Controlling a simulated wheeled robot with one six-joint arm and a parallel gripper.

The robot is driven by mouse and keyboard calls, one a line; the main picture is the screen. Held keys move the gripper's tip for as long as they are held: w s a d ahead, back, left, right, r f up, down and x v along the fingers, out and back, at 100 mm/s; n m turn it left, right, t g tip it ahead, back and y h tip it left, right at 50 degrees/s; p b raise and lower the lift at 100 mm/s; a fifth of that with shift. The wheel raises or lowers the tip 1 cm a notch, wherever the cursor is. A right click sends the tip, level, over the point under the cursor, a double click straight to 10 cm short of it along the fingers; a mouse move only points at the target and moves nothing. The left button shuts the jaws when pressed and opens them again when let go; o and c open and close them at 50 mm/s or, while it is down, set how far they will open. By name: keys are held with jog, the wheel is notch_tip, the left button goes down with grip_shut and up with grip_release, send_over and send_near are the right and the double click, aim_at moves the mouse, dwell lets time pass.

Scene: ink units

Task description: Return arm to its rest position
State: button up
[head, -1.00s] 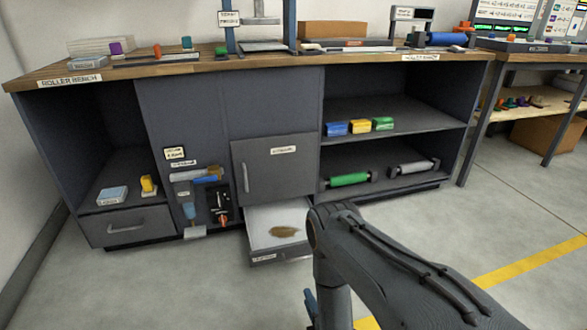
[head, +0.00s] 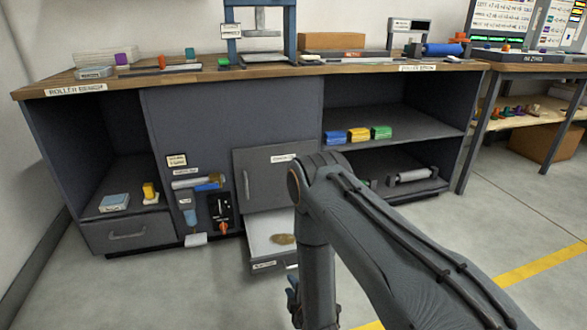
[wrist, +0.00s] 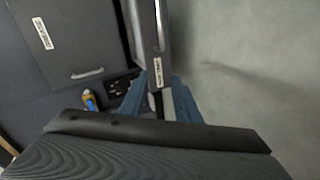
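My arm (head: 390,240) reaches forward from the lower right of the head view, with its elbow bent and the forearm pointing down. My gripper (wrist: 160,98) shows in the wrist view as two blue fingers with a gap between them; it looks open. Only a bit of blue finger (head: 292,300) shows in the head view, beside the forearm, low in front of the bench. In the wrist view the labelled front of a pulled-out drawer (wrist: 157,70) lies beyond the fingers; I cannot tell whether they touch it. I see nothing held.
The roller bench (head: 220,100) stands ahead. Its lower middle drawer (head: 262,265) is open, with a brown patch (head: 284,239) inside. A grey cabinet door (head: 268,180) above it is shut. Blue, yellow and green blocks sit on the right shelf. Clear floor (head: 170,290) lies at left.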

jog(key=a+r+m+g, duration=0.3)
jog(key=a+r, duration=0.3)
jog(key=r, duration=0.4)
jog(key=s+a+r+m+g+h, duration=0.1)
jog(key=s+r+m+g, duration=0.15)
jog(key=r, duration=0.35)
jog(key=s+a+r+m+g, duration=0.1)
jog(key=s+a+r, duration=0.1)
jog(key=s+r, duration=0.25)
jog(key=s+d+r+m+g+h, duration=0.1)
jog(key=s+d+r+m+g, duration=0.25)
jog(key=s+r, duration=0.75)
jog(key=s+d+r+m+g+h, duration=0.2)
jog(key=s+d+r, duration=0.4)
jog(key=s, duration=0.8)
jog(key=d+r+m+p, duration=0.3)
jog(key=d+r+p, duration=0.6)
jog(key=r+p, duration=0.5)
jog(key=d+r+m+p, duration=0.4)
jog(key=d+r+p, duration=0.6)
jog(key=r+p, duration=0.4)
jog(key=shift+s+d, duration=0.25)
jog(key=shift+s, duration=0.1)
